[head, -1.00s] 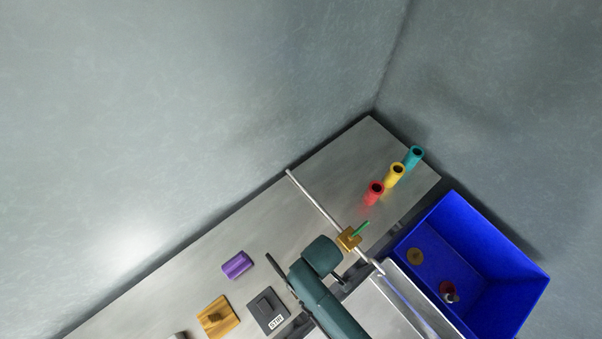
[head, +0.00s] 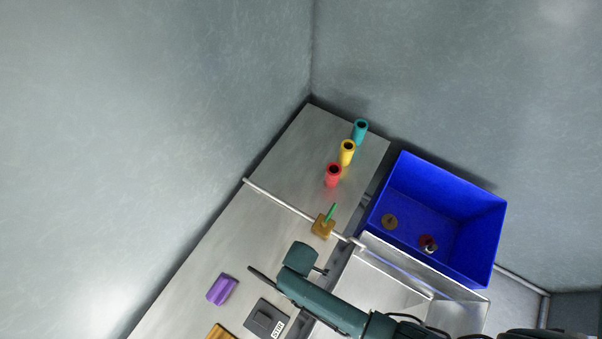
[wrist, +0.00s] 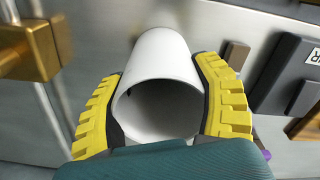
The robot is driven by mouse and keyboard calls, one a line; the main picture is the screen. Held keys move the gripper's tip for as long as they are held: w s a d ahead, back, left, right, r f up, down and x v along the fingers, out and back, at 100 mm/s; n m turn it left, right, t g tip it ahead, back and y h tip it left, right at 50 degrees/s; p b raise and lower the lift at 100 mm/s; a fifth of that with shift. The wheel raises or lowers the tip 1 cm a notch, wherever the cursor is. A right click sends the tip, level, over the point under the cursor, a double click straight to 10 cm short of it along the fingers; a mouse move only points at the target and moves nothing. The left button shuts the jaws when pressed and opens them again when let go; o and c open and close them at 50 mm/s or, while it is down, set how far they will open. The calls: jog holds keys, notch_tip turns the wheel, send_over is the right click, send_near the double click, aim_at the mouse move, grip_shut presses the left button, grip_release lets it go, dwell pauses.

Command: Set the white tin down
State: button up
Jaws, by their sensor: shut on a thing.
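The white tin (wrist: 163,58) is between the two yellow-padded fingers of my gripper (wrist: 163,110) in the wrist view. The fingers are shut on its sides. Its open, hollow end faces the wrist camera, and its far end points toward the grey metal surface. I cannot tell whether it touches that surface. In the head view, my teal arm covers the spot, and neither the tin nor the fingertips can be made out.
A rod with a brass block (head: 323,227) crosses the bench (head: 215,285). Red (head: 333,177), yellow (head: 346,155) and teal (head: 360,131) cylinders stand beyond it. A purple piece (head: 222,289) and a dark labelled box (head: 266,319) lie nearer. A blue bin (head: 450,215) stands right.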

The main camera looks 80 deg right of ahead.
jog(key=o, duration=1.2)
notch_tip(320, 180, up, 12)
jog(key=p, duration=0.1)
jog(key=shift+p, duration=0.35)
jog(key=shift+r, duration=0.1)
